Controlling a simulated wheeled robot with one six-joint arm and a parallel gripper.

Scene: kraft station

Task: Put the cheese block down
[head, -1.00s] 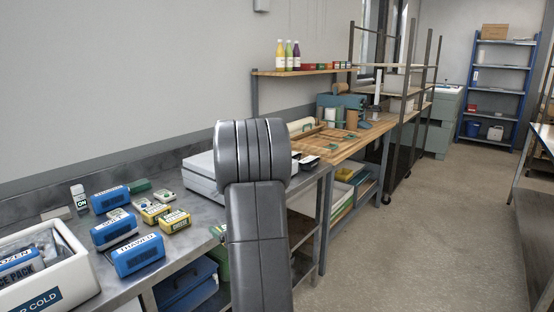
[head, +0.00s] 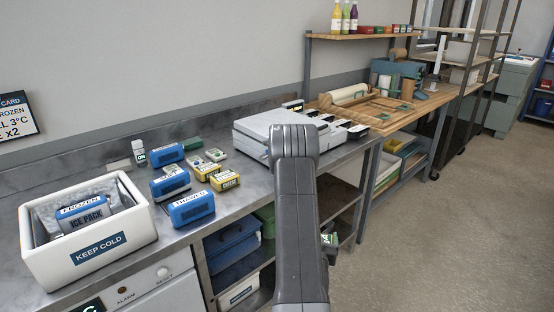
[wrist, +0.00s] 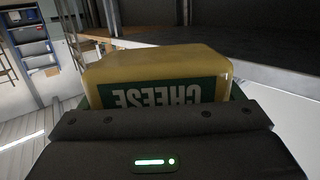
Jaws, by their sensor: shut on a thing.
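The cheese block (wrist: 165,72) fills the middle of the wrist view. It is yellow with a dark green label that reads CHEESE upside down. My gripper (wrist: 158,112) is shut on it, and the dark gripper body covers the block's near part. In the head view my arm hides most of the gripper. A small green and pale patch shows just right of my arm below the counter's front edge, too small to identify surely.
The steel counter (head: 120,168) holds a white KEEP COLD box (head: 100,245) with an ice pack, several blue packs (head: 192,208), small yellow packs (head: 224,180) and a white flat-topped device (head: 262,128). Beyond stands a wooden bench (head: 420,105). Open floor (head: 430,240) lies right.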

